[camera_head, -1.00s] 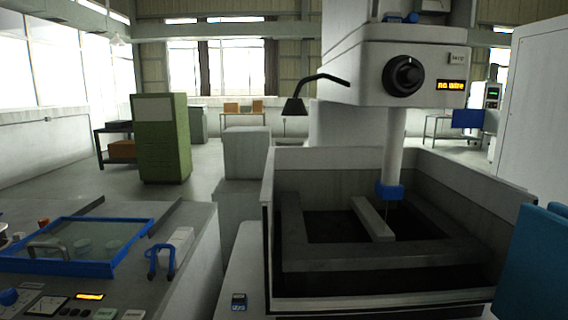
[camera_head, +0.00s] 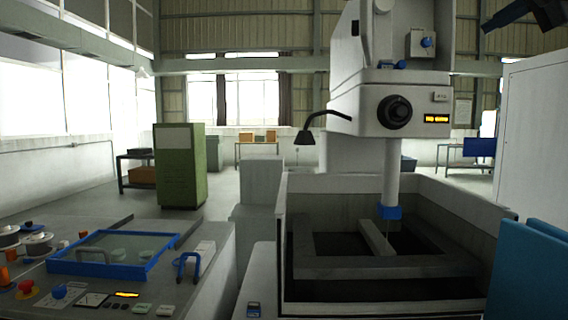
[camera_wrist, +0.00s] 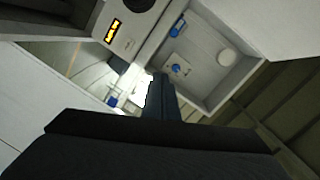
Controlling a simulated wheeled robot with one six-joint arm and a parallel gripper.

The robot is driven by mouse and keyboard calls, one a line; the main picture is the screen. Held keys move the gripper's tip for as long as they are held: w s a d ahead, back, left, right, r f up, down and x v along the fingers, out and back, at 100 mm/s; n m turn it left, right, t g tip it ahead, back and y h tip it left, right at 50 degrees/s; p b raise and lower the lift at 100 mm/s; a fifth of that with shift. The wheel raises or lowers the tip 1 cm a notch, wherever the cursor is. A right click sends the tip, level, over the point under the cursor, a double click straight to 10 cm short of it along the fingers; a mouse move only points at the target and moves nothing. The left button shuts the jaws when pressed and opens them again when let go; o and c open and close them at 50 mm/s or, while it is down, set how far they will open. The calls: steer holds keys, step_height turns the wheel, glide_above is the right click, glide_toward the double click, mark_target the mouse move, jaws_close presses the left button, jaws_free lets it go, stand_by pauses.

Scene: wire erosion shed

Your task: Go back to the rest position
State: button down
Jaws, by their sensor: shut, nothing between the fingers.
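My gripper (camera_wrist: 160,82) shows in the wrist view as dark fingers close together, with nothing between them. It is raised in the air, clear of any object. The wrist view looks tilted at the upper part of the wire erosion machine. A dark part of my arm shows at the top right corner of the head view. The wire erosion machine's head (camera_head: 385,110), with a black knob and a lit display, stands over the open tank (camera_head: 470,205). The machine's display (camera_wrist: 113,30) also shows in the wrist view.
A control desk (camera_head: 205,275) with a blue-framed glass lid (camera_head: 102,270) and a blue clamp-like handle (camera_head: 180,262) stands at left. A green cabinet (camera_head: 180,185) is behind it. A white cabinet (camera_head: 535,130) and blue panels (camera_head: 530,270) are at right. Open floor lies at the back.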

steer(key=w+a+f+n+g+y, duration=0.1)
steer(key=a+f+g, duration=0.25)
steer(key=f, duration=0.85)
steer(key=w+a+f+n+g, duration=0.15)
steer(key=a+f, duration=0.35)
steer(key=f, duration=0.7)
steer(key=w+a+f+n+g+y, duration=0.1)
steer(key=w+a+f+g, duration=0.2)
steer(key=f, duration=0.9)
steer(key=s+a+f+n+g, duration=0.1)
steer(key=s+a+f, duration=0.25)
steer(key=f, duration=0.35)
steer(key=s+a+f+n+g+h, duration=0.1)
steer(key=s+a+f+n+g, duration=0.1)
steer(key=s+a+f, duration=0.3)
steer(key=s+a+f+n+g, duration=0.1)
steer(key=s+a+f, duration=0.15)
steer(key=f, duration=0.55)
steer(key=s+a+f+n+g+h, duration=0.1)
steer(key=s+a+f+n+g, duration=0.2)
steer(key=s+f, duration=0.9)
steer(key=shift+s+a+f+n, duration=0.25)
steer(key=shift+s+a+n, duration=0.5)
steer(key=shift+s+n, duration=0.35)
